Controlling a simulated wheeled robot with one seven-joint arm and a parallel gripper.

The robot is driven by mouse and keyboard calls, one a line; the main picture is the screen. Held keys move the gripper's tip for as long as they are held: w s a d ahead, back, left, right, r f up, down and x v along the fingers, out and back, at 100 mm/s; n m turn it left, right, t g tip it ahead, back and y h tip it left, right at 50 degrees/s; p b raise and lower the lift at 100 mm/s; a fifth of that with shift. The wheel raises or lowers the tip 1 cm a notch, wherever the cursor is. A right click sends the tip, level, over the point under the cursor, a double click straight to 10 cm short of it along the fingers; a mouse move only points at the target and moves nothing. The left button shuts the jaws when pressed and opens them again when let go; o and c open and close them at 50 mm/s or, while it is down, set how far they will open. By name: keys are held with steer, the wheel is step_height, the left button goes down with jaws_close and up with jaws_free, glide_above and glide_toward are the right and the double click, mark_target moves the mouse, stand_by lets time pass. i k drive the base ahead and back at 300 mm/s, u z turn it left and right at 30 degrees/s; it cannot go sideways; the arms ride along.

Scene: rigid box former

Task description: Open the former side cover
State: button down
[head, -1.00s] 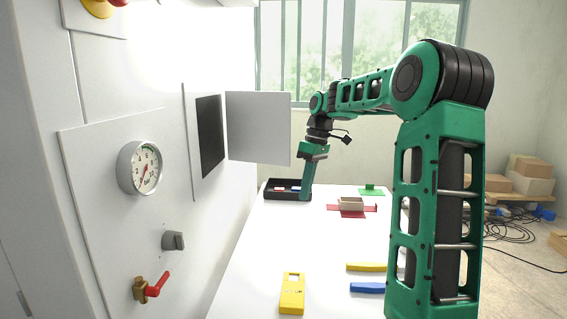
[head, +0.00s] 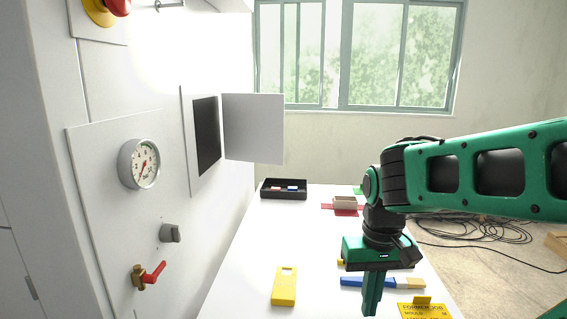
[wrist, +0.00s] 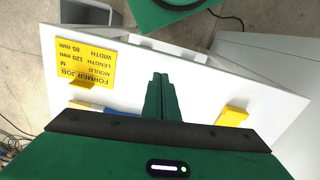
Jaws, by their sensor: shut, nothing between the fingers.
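The former side cover (head: 252,128) is a plain light-grey panel in the head view, hinged at the machine's side. It stands swung out from the wall, and the dark opening (head: 207,134) beside it is exposed. My gripper (head: 371,300) is at the right of the head view, over the front part of the white table, well away from the cover and touching nothing that I can see. Its fingers are shut together and point down; in the wrist view the fingers (wrist: 160,88) lie side by side with nothing between them.
The machine wall carries a gauge (head: 139,163), a grey knob (head: 171,233) and a red-handled valve (head: 150,274). On the table (head: 240,265) are a yellow block (head: 285,286), a black tray (head: 284,194), a blue-handled tool (head: 365,281) and a yellow job sign (head: 424,309). The table's middle is clear.

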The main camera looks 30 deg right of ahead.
mark_target(253, 123)
steer(key=z, duration=0.3)
steer(key=k, duration=1)
steer(key=u, duration=0.7)
steer(key=i, duration=1)
